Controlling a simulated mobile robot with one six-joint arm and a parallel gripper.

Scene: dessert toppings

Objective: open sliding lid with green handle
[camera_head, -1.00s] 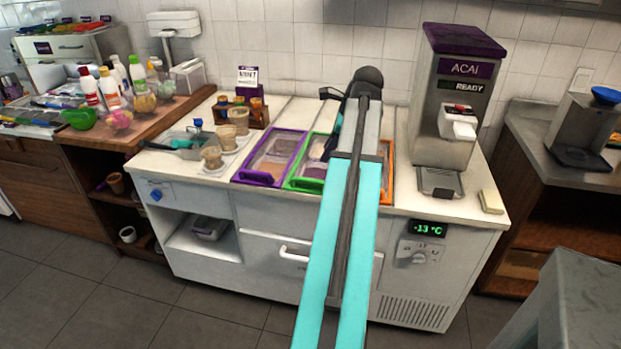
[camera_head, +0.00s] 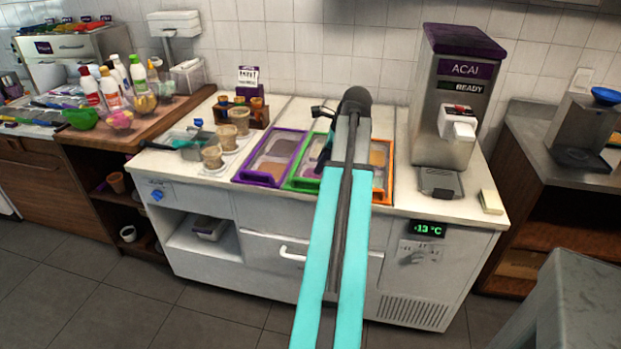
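The green-framed lid (camera_head: 300,184) sits in the counter top between a purple-framed lid (camera_head: 262,178) and an orange-framed lid (camera_head: 389,180). Its left side and front left corner show; my arm covers much of its right part. My gripper (camera_head: 324,152) is at the end of the arm, low over the green-framed section, pointing down. Its fingertips are small and dark, partly hidden by the arm, so I cannot tell whether they touch the green handle or are open or shut.
The acai machine (camera_head: 456,100) stands right of the lids. Paper cups (camera_head: 213,157) and a wooden bottle rack (camera_head: 243,112) stand to the left. A sponge (camera_head: 491,201) lies at the right front. The white counter (camera_head: 300,110) behind the lids is bare.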

